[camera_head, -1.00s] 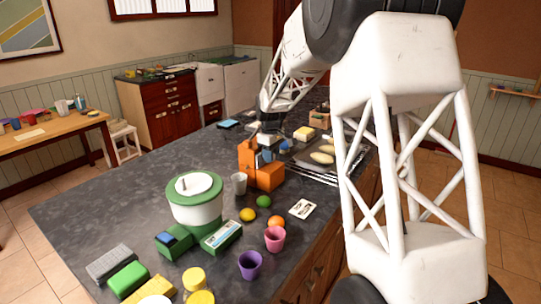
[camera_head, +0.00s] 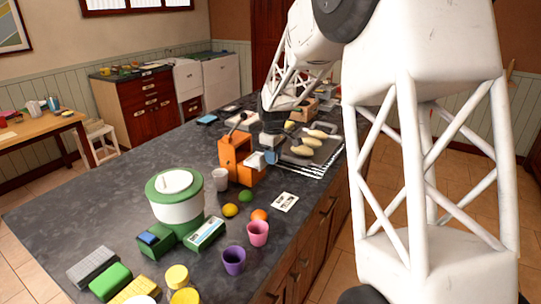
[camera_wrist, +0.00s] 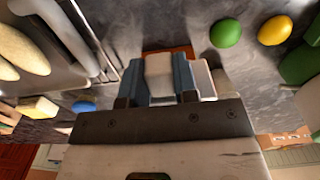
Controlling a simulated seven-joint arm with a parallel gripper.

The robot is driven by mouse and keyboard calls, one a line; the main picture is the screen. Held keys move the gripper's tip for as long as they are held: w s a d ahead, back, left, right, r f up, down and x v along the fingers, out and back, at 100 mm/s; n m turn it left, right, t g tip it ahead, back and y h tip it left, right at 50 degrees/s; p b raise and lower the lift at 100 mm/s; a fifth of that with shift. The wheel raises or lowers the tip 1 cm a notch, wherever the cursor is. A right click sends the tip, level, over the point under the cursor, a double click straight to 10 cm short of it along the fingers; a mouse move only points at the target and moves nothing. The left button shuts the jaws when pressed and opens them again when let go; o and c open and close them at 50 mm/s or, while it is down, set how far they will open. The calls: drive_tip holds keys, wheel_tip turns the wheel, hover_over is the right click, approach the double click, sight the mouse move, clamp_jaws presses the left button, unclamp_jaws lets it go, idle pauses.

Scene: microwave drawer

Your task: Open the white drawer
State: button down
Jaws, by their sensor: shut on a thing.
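An orange unit (camera_head: 238,160) stands on the dark countertop, with a white drawer (camera_head: 256,160) showing at its right side. My gripper (camera_wrist: 159,75) has blue-grey fingers, shut on a white part of the drawer in the wrist view. The orange unit also shows behind the fingertips there (camera_wrist: 179,49). In the head view, a blue finger (camera_head: 270,157) is at the drawer's right end. My arm and its wrist hide part of the contact, and how far the drawer is out is hard to tell.
A tray (camera_head: 300,165) with bread-like pieces lies close to the right of the unit. A white cup (camera_head: 221,180), a lime (camera_head: 246,195), a lemon (camera_head: 230,210) and an orange (camera_head: 260,215) stand in front. A green and white pot (camera_head: 176,205) is at left.

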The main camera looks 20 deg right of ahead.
drive_tip(key=c, duration=0.9)
unclamp_jaws()
drive_tip(key=shift+r, duration=0.15)
drive_tip(key=shift+r, duration=3.8)
